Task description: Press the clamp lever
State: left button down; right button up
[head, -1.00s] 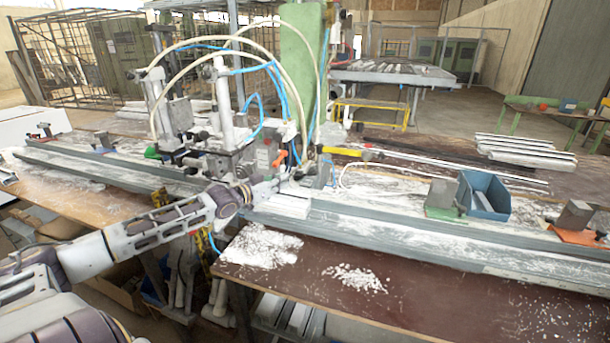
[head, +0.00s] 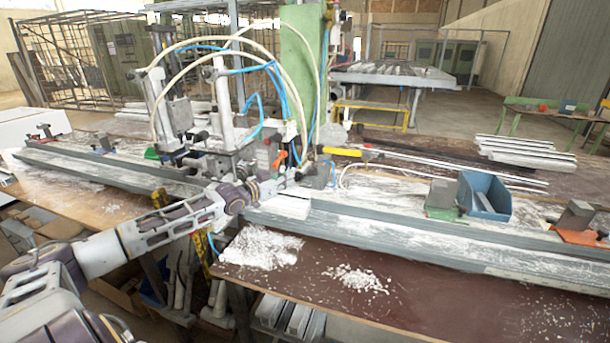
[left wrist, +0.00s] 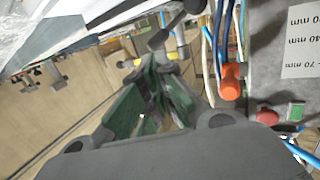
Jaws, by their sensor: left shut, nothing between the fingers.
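My left gripper (head: 292,178) is at the front of the clamping machine, over the bench's grey profile rail. In the left wrist view its green-lined fingers (left wrist: 150,65) are shut and empty. An orange lever (head: 280,158) stands on the machine's front, just above the gripper. It also shows in the left wrist view (left wrist: 230,82), right of the fingers. Which lever is the clamp lever, and whether the fingertips touch anything, I cannot tell. My right gripper is out of view.
The machine's green column (head: 302,70) and blue and white hoses stand close behind the gripper. A blue bin (head: 484,195) and a grey block (head: 441,193) are farther right. White powder lies on the brown bench top (head: 400,290), whose front right is mostly open.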

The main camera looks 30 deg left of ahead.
aim_at(307, 175)
pick_arm(q)
jog(key=shift+w, duration=0.25)
jog(key=shift+w+f, duration=0.1)
jog(key=shift+w, duration=0.15)
jog(key=shift+w+d, duration=0.15)
jog(key=shift+w, duration=0.3)
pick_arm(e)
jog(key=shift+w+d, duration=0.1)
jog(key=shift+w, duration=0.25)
pick_arm(q)
jog(key=shift+x, duration=0.8)
jog(key=shift+b+x, duration=0.35)
jog(key=shift+x, duration=2.15)
jog(key=shift+w, duration=0.2)
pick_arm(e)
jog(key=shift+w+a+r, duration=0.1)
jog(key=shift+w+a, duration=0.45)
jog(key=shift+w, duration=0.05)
pick_arm(q)
jog(key=shift+d, duration=0.1)
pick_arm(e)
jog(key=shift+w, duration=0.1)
